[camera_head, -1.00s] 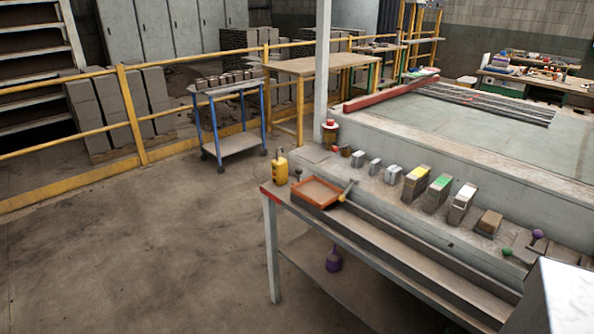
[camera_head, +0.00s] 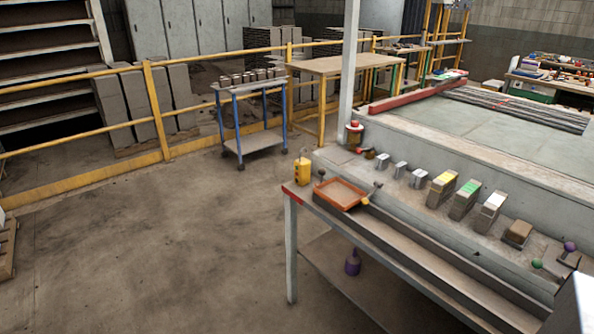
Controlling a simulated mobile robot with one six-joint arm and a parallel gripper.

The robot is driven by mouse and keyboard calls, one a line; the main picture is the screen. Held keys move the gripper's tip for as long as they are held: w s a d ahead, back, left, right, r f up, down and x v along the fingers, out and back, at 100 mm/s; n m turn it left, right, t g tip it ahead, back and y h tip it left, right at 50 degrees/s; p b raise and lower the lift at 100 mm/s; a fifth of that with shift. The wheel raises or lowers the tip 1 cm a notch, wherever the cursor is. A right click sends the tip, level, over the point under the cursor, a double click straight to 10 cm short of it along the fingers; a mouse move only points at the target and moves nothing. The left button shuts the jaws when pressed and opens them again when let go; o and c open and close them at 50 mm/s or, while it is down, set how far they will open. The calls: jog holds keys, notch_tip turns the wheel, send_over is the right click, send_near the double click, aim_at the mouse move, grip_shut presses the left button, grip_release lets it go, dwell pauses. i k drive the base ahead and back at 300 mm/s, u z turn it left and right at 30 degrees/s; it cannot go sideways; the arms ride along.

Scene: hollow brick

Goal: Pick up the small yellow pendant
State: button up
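The small yellow pendant (camera_head: 303,171) stands upright at the left end of the long grey bench (camera_head: 330,214), by its red-marked corner. It looks like a small yellow box with a thin part rising from its top. It is left of the shallow orange tray (camera_head: 341,194), with a small gap between them. My gripper is not in view, and nothing covers the pendant.
Grey blocks, some with yellow, green and white tops (camera_head: 464,199), line the ledge behind the tray. A purple item (camera_head: 353,263) is under the bench. A blue-legged trolley (camera_head: 252,114) stands before the yellow railing (camera_head: 158,110).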

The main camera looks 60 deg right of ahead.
aim_at(302, 166)
jog(key=i, duration=0.95)
jog(key=z, duration=0.05)
